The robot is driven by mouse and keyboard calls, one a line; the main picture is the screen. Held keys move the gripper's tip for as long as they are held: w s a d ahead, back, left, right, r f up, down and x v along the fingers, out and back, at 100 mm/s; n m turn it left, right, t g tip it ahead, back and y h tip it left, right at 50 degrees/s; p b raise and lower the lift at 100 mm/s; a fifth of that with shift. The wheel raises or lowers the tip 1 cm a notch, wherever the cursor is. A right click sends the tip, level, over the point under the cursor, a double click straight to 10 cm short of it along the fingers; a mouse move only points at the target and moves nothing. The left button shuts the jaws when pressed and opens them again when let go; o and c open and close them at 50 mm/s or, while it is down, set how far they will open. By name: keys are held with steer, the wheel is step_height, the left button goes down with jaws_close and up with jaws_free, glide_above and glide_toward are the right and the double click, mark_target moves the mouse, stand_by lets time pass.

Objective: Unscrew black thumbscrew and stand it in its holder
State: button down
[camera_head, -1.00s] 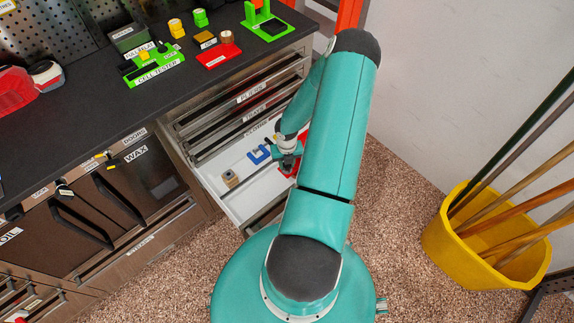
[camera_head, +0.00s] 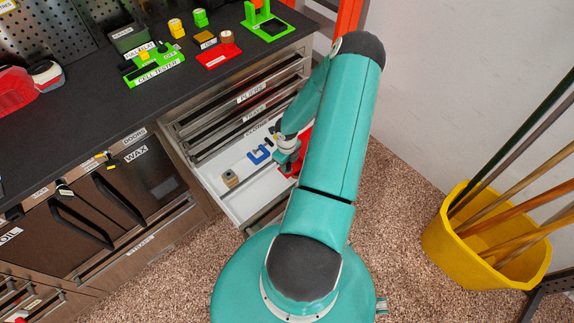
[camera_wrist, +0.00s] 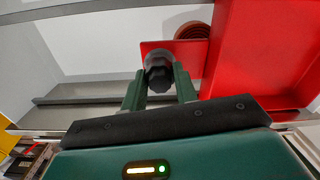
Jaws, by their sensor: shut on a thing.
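The black thumbscrew (camera_wrist: 157,76) is a dark knurled knob in the wrist view, between the two green fingers of my gripper (camera_wrist: 160,80), which is shut on it. The red fixture (camera_wrist: 260,55) lies around and beyond the knob, with a flat plate at left and a taller block at right. A round dark-red ring (camera_wrist: 191,31) on the plate is just past the knob; it may be the holder. Whether the screw is still threaded in is hidden. In the head view my gripper (camera_head: 287,158) is low in the open drawer, beside the red fixture (camera_head: 305,142).
The white open drawer (camera_head: 240,203) also holds a blue clamp-like piece (camera_head: 259,154) and a small tan block (camera_head: 230,178). Closed drawers are above it. The black worktop (camera_head: 95,105) carries a green cell tester (camera_head: 153,68). A yellow bucket (camera_head: 485,245) stands at right.

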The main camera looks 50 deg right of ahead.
steer(key=shift+n, duration=0.3)
steer(key=c, duration=1)
jaws_free()
steer(key=shift+r, duration=0.1)
steer(key=shift+c, duration=0.4)
